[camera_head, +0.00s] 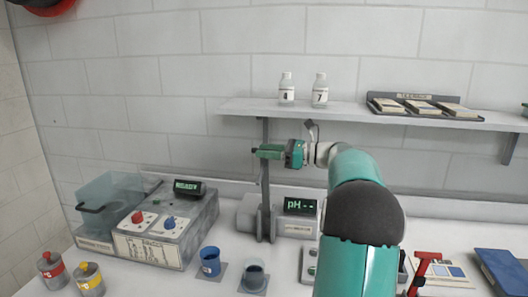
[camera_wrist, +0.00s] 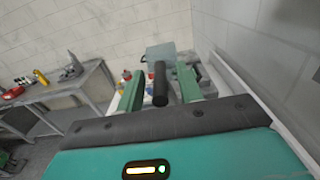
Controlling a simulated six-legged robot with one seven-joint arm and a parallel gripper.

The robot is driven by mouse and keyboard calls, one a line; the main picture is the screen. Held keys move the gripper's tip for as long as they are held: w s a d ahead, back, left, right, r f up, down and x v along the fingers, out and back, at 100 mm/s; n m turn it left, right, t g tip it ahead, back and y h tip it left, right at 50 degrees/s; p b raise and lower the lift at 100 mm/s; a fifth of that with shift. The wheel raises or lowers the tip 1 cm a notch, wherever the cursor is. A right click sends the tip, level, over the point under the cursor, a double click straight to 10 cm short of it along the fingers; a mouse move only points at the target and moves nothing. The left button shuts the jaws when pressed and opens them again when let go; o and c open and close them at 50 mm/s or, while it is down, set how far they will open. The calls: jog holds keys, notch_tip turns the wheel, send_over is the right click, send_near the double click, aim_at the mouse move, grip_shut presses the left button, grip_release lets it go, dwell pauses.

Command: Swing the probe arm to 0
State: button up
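The probe stand, a grey upright post (camera_head: 265,205), rises beside the pH meter (camera_head: 300,207), whose display reads "pH --". My gripper (camera_head: 258,152) is at the top of this post, below the shelf. In the wrist view, my gripper (camera_wrist: 159,70) has its two green fingers apart. A dark cylinder (camera_wrist: 160,85), apparently part of the probe arm, lies between them with a visible gap on each side. I cannot tell whether it is deep between the fingers. The probe tip and any angle mark are not distinguishable.
A blue cup (camera_head: 209,262) and a beaker with dark contents (camera_head: 254,278) stand in front of the post. The washer unit (camera_head: 165,230) with its clear tank is at left. The shelf (camera_head: 350,117), holding two bottles, is close above my gripper.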

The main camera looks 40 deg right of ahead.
jog(key=shift+w+a, duration=0.35)
jog(key=shift+w, duration=0.05)
grip_shut()
